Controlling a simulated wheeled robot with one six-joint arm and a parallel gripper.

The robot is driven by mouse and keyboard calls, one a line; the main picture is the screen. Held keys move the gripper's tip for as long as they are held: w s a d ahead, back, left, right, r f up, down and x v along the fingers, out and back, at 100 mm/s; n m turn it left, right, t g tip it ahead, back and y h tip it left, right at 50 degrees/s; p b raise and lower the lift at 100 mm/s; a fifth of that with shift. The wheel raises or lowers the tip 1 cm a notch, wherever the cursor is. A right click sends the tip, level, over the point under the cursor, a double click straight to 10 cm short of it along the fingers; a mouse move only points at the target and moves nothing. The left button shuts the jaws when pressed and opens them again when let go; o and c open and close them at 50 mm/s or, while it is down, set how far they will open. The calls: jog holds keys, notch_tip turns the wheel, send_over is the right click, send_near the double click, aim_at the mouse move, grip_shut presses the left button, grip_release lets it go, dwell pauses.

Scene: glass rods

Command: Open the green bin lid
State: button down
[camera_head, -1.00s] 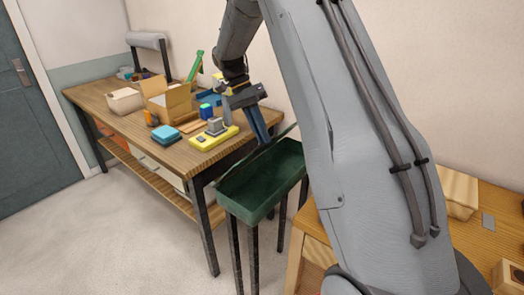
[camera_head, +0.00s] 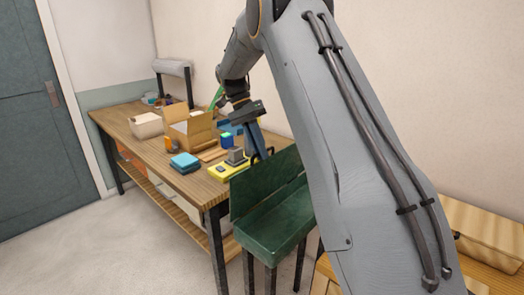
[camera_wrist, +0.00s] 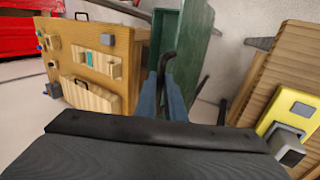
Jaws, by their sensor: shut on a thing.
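The green bin (camera_head: 278,232) stands on dark legs beside the long workbench. Its green lid (camera_head: 262,188) is raised, standing steeply along the bin's back side with its broad face towards the head camera. A dark handle sits at the lid's top edge. My gripper (camera_head: 259,152) is at that top edge, coming down from above. In the wrist view, the dark handle (camera_wrist: 168,64) is between my blue-grey fingers (camera_wrist: 163,84), which are shut on it. Green surfaces of lid and bin (camera_wrist: 191,40) lie beyond. My arm hides the bin's right end in the head view.
The workbench (camera_head: 200,187) holds a cardboard box (camera_head: 190,130), blue blocks (camera_head: 184,162) and a yellow item with a grey top (camera_head: 226,170) close to the lid. A wooden table (camera_head: 490,245) is at the right. The floor at left is clear.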

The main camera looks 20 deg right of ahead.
jog(key=shift+f, duration=0.35)
jog(key=c, duration=2.1)
grip_release()
jog(key=shift+b+v, duration=1.3)
jog(key=shift+v, duration=2.85)
jog(key=shift+s, duration=0.1)
